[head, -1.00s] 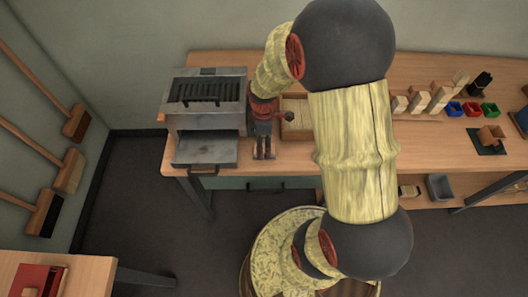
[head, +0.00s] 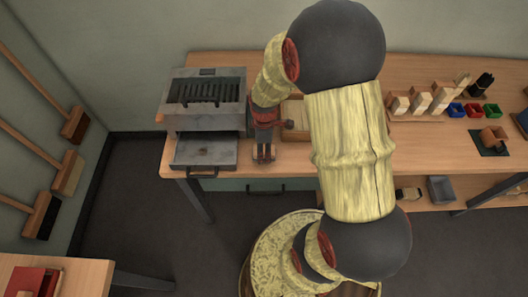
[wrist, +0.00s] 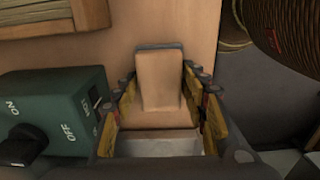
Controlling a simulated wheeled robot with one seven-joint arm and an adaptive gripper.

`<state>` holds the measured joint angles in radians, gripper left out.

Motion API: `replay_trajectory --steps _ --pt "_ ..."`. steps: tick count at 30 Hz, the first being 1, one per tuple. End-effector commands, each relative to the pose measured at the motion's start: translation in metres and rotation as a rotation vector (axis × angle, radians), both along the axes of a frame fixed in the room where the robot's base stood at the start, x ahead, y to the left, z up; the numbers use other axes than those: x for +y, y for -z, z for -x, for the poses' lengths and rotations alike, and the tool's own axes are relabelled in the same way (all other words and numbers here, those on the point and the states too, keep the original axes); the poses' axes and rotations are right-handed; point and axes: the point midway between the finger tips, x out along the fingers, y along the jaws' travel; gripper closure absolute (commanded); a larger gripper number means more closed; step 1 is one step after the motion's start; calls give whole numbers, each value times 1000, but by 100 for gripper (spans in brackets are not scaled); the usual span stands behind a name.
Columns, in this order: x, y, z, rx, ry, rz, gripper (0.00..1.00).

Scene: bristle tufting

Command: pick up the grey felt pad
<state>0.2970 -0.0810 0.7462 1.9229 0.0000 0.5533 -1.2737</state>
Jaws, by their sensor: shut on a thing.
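My gripper (head: 263,153) is above the bench, in front of the grey machine's right side. In the wrist view its two yellow-lined fingers (wrist: 160,90) stand on either side of a tan block with a dark grey layer along its far edge. I take this to be the grey felt pad (wrist: 158,47); the grey shows only as that thin strip. The fingers are shut on it. In the head view only a small tan bit shows at the fingertips. I cannot tell whether it touches the bench.
The grey machine (head: 207,118) with its tray stands close on the left. A green switch box (wrist: 58,108) is beside the gripper. A wooden tray (head: 295,112) lies to the right. Wooden blocks (head: 421,103) and coloured bins (head: 472,110) stand farther right. The bench's front edge is near.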

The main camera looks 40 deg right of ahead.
Motion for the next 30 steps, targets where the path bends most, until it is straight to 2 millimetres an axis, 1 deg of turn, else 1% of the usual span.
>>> replay_trajectory --steps 1,12,17,20,23,27,30 --pt "0 0 0 0 0 0 67" --pt "0 0 0 0 0 0 87" --pt "0 -1 0 0 0 0 87" --pt "0 -5 0 -1 0 1 87" --pt "0 -14 0 -2 0 1 87" --pt "0 -36 0 -1 0 1 87" --pt "-1 -53 15 -3 2 1 87"
